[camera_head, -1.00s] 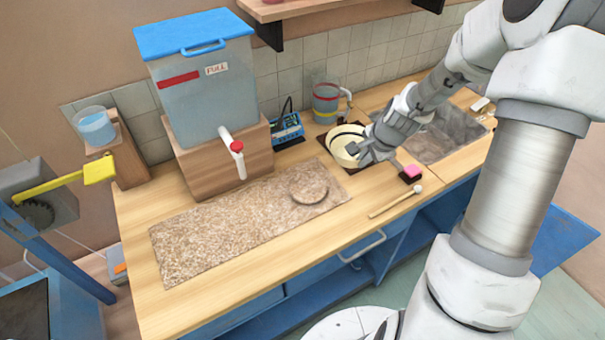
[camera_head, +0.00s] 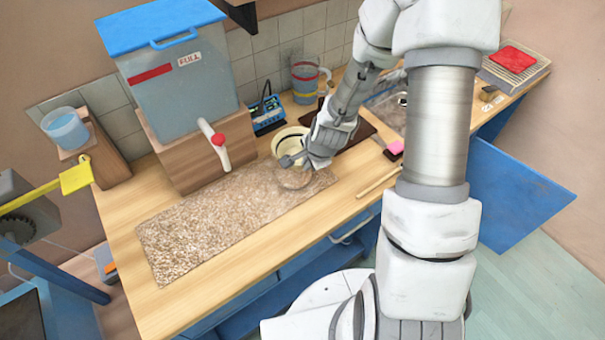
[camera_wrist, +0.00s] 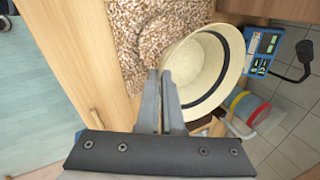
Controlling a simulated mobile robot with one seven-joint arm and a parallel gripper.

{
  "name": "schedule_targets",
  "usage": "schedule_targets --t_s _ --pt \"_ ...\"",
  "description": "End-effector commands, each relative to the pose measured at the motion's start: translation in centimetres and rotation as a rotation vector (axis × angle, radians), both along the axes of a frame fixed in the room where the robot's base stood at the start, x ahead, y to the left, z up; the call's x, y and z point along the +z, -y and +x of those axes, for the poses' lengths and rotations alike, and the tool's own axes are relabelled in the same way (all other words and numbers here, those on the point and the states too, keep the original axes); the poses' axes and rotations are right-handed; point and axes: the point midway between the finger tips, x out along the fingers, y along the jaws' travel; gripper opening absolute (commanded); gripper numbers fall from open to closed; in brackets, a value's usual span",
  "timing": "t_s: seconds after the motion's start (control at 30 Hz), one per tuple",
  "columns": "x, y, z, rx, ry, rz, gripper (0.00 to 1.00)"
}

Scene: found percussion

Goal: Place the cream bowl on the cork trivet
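The cream bowl (camera_head: 285,143), with a dark band inside, is tilted in my gripper (camera_head: 291,160). In the wrist view the bowl (camera_wrist: 212,68) is at the right of the fingers (camera_wrist: 161,98), which are close together on its wall. The bowl is off the dark mat, near the far edge of the speckled mat. The round cork trivet (camera_head: 294,180) lies on the speckled mat's right end, just in front of and below my gripper, which partly hides it. The gap between bowl and trivet cannot be judged exactly.
The speckled mat (camera_head: 205,232) covers the counter's left part. A lidded water tank (camera_head: 175,85) with a spout stands on a wooden block behind it. A blue meter (camera_head: 267,115), a clear jug (camera_head: 304,78) and a dark mat (camera_head: 352,138) are further back.

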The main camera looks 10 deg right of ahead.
Motion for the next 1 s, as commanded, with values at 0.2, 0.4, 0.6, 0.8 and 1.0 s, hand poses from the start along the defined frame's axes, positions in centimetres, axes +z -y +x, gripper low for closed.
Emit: schedule_targets --t_s 0.2,0.4,0.6,0.8,1.0 --pt "-1.0 -1.3 -0.5 -0.002 0.0 0.0 0.0" --pt "-3.1 -1.3 -0.6 -0.002 -0.004 0.001 0.0" --pt "-4.7 -1.3 -0.5 -0.001 -0.001 -0.001 0.0" --pt "-4.9 -1.2 -0.5 -0.001 0.001 0.0 0.0" --pt "-5.2 -1.2 -0.5 -0.001 0.001 0.0 0.0"
